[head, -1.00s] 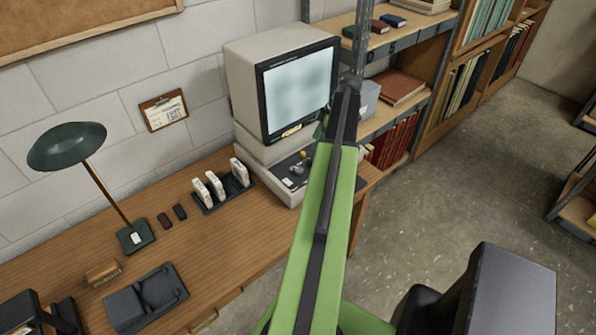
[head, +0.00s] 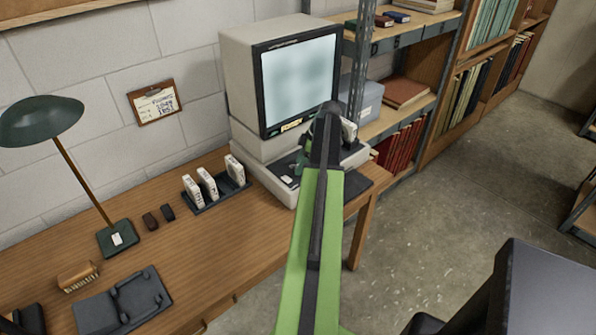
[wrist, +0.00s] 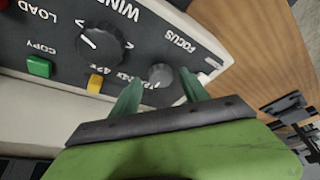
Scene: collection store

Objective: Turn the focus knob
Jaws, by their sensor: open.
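The grey focus knob (wrist: 160,75) sits on the dark control panel (wrist: 60,30) beside the printed word FOCUS in the wrist view. My gripper (wrist: 159,80) is open, its two green fingers on either side of the knob. Whether either finger touches it cannot be told. In the head view my gripper (head: 306,155) is at the front of the beige reader (head: 240,75), below its lit screen (head: 299,80). My arm hides the focus knob there.
A larger black knob (wrist: 101,43), a yellow button (wrist: 95,83) and a green COPY button (wrist: 39,66) are close by on the panel. A rack of white boxes (head: 215,190) stands left of the reader. Metal shelves (head: 400,110) stand to its right.

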